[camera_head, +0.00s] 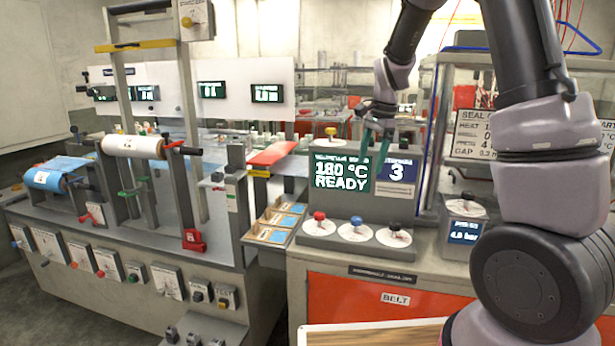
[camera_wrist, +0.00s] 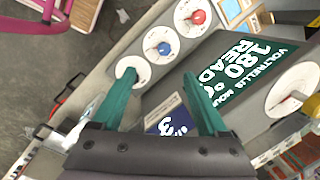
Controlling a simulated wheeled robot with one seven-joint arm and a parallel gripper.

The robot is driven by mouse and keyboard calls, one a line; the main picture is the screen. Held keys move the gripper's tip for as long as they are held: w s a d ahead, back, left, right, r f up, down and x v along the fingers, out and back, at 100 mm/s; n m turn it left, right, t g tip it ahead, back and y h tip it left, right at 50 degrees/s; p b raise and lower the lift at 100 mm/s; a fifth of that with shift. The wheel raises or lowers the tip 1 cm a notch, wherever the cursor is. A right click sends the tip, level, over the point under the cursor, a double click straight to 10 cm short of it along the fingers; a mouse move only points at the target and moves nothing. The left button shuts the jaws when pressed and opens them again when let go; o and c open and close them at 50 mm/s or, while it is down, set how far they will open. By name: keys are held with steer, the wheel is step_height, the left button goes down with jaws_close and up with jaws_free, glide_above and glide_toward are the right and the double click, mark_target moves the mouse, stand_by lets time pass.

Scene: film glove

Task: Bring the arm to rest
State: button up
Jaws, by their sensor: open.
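My gripper (camera_head: 373,135) is in front of the sealer's display panel (camera_head: 343,175), which reads 180 °C READY, beside a blue panel (camera_head: 396,172) showing 3. Its two green fingers stand apart with nothing between them. In the wrist view my gripper (camera_wrist: 165,95) is open above the sealer, with the blue panel (camera_wrist: 172,121) partly visible between the fingers. My arm reaches in from the right of the head view, bends at the top and hangs down to the gripper.
Red, blue and black knobs (camera_head: 355,230) sit on white dials below the display. A yellow knob (camera_head: 331,131) tops the sealer. A pressure box (camera_head: 464,226) stands at right. A roll machine (camera_head: 135,146) fills the left. A wooden-topped surface (camera_head: 375,334) lies at the front.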

steer(key=s+d+r+n+t+y, duration=0.1)
steer(key=s+d+r+n+t, duration=0.25)
steer(key=s+r, duration=1)
steer(key=s+r+n+t, duration=0.2)
steer(key=s+n, duration=0.3)
steer(key=s, duration=0.7)
steer(key=shift+d+r+h, duration=0.25)
steer(key=shift+r+h, duration=0.05)
steer(key=shift+r, duration=0.15)
steer(key=shift+t, duration=0.25)
